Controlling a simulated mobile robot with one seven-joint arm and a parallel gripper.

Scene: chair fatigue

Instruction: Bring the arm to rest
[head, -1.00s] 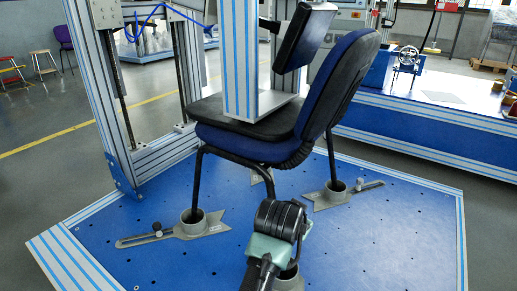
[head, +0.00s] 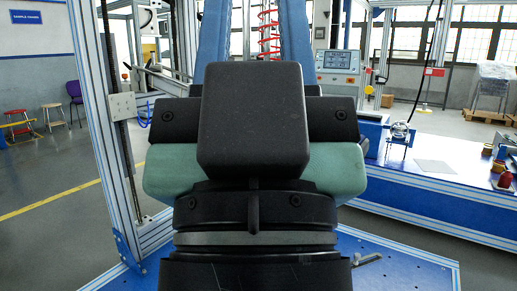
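My arm's end fills the middle of the head view, close to the camera and seen from behind. It has a black block, pale green sides and dark ringed links. Two blue upright shapes rise beyond it, one on each side of its centre line. They look like the fingers of my gripper (head: 254,35), with a clear gap between them and nothing seen held. Their tips run past the top edge. The arm hides the chair and most of the test rig's middle.
A blue platform (head: 395,255) lies below, with a metal frame post (head: 112,130) at left. At right, a blue bench (head: 440,195) carries a small fixture (head: 398,137) and several small parts. A control panel (head: 338,60) stands behind.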

